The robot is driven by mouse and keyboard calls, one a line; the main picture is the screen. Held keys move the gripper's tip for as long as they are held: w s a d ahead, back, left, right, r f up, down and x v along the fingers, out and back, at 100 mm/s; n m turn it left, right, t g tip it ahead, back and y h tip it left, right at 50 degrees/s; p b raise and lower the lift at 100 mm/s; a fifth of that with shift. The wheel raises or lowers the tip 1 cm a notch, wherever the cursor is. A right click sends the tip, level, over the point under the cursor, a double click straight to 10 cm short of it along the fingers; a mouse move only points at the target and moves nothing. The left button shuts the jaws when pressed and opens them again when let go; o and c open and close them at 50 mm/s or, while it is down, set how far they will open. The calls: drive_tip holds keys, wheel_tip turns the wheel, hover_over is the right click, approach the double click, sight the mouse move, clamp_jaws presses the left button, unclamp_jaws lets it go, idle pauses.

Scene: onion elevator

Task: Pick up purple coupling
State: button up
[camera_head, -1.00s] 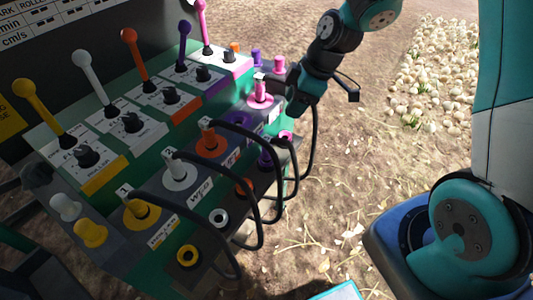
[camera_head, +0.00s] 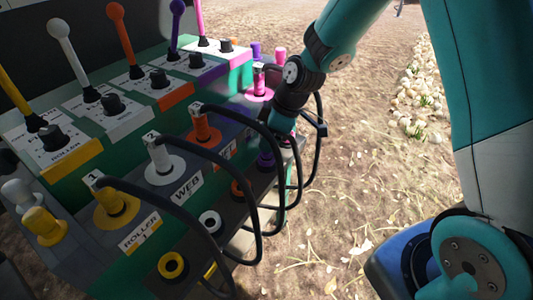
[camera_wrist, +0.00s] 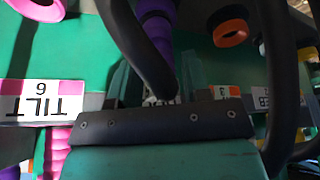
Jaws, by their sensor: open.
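A purple ribbed coupling part (camera_wrist: 160,35) shows at the top centre of the wrist view, partly covered by a black hose. In the head view, a purple piece (camera_head: 265,160) shows low on the panel, left of my gripper (camera_head: 284,124). My gripper is at the right end of the panel, and my wrist hides its fingertips and the panel just behind it. My gripper is open. In the wrist view its dark edge and teal body fill the bottom middle. I cannot tell how far the purple coupling is from the fingers.
Black hoses (camera_head: 268,208) loop from the panel front close to my gripper. Yellow (camera_head: 113,202), white (camera_head: 163,160), orange (camera_head: 205,130) and pink (camera_head: 260,82) couplings stand along the panel. Coloured levers (camera_head: 124,40) rise behind. Open ground lies to the right.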

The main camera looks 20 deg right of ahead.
drive_tip(key=shift+x, duration=0.8)
drive_tip(key=shift+r, duration=0.1)
drive_tip(key=shift+c, duration=0.4)
drive_tip(key=c, duration=0.6)
drive_tip(key=shift+r, duration=0.1)
wheel_tip(320, 180, up, 20)
drive_tip(key=shift+f+p, duration=0.1)
drive_tip(key=shift+p, duration=1.15)
